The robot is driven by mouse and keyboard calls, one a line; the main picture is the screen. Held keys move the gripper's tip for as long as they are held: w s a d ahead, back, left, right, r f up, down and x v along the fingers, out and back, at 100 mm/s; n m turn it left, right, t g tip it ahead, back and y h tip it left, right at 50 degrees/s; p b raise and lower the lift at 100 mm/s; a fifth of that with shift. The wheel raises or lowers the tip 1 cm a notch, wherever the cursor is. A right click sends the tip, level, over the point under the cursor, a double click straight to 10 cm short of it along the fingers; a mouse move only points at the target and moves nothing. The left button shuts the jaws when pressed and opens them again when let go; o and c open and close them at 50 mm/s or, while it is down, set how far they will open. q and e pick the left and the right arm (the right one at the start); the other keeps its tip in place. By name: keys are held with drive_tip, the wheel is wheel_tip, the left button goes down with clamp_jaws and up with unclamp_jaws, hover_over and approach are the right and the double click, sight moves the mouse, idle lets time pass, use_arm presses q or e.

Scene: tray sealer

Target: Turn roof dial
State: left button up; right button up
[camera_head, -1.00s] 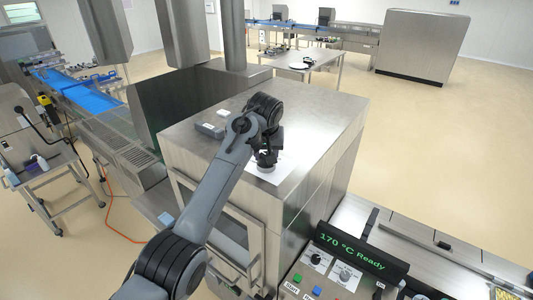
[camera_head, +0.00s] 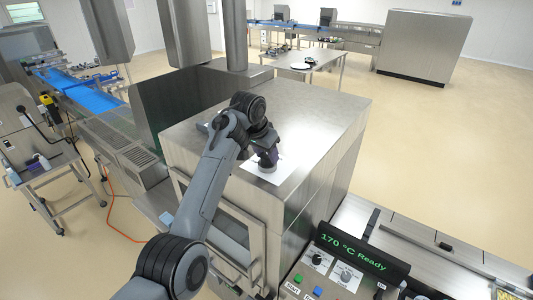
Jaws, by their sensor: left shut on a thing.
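The roof dial is mostly hidden under my left gripper (camera_head: 266,165). A white label plate (camera_head: 275,171) around it shows on the steel roof (camera_head: 320,120) of the tray sealer. My left arm reaches in from the lower left, and its gripper points down at the dial and is shut on it. The fingertips and the dial's pointer are too small and covered to read. My right gripper is not in view.
A control panel (camera_head: 335,272) with knobs, coloured buttons and a green "170 °C Ready" display (camera_head: 352,252) stands at the lower right. A grey box on the roof is partly behind my arm. The roof's right side is clear.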

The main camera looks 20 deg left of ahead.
use_arm(q)
drive_tip(key=shift+r, duration=0.1)
drive_tip(key=o, duration=1.1)
drive_tip(key=shift+c, duration=0.2)
drive_tip(key=shift+s+r, duration=0.1)
drive_tip(key=shift+r, duration=0.3)
drive_tip(key=v, duration=0.6)
drive_tip(key=shift+s+r, duration=0.2)
drive_tip(key=shift+r, duration=0.05)
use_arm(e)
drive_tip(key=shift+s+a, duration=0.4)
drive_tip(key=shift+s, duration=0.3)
use_arm(q)
drive_tip(key=shift+a, duration=0.1)
